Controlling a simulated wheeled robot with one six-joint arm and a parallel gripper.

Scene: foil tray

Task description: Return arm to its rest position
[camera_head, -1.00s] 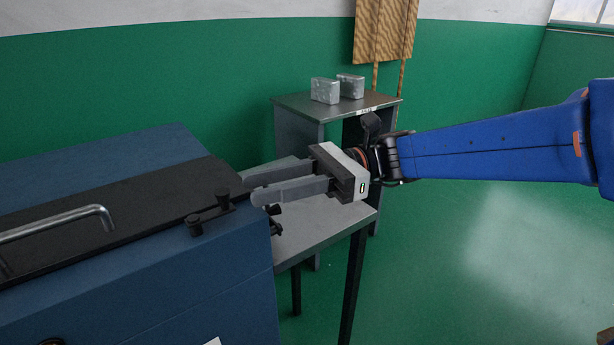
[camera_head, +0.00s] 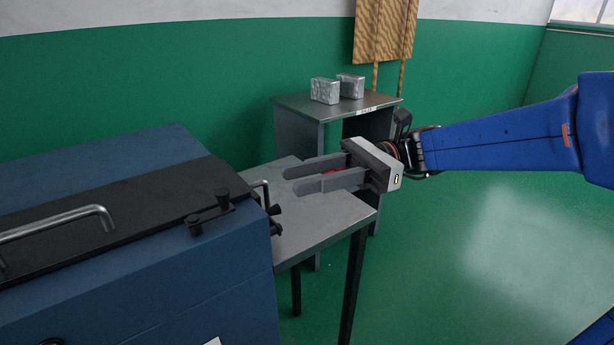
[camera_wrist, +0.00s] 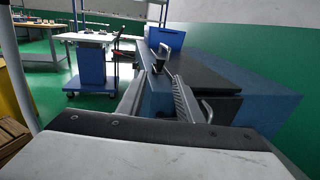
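My gripper (camera_head: 293,180) is in the middle of the head view, above the small grey table (camera_head: 300,232). Its two grey fingers point left and stand apart, with nothing seen held between them. A bit of red shows by the fingers; I cannot tell what it belongs to. My blue arm reaches in from the right. The fingers also show in the wrist view (camera_wrist: 158,78), spread and pointing at the blue machine (camera_wrist: 262,98).
The blue machine (camera_head: 150,285) with a dark lid and bar handle (camera_head: 60,222) stands left of my gripper. Behind is a grey stand (camera_head: 300,104) with two foil-like blocks (camera_head: 325,91). Open green floor lies at right. A blue trolley (camera_wrist: 90,68) shows in the wrist view.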

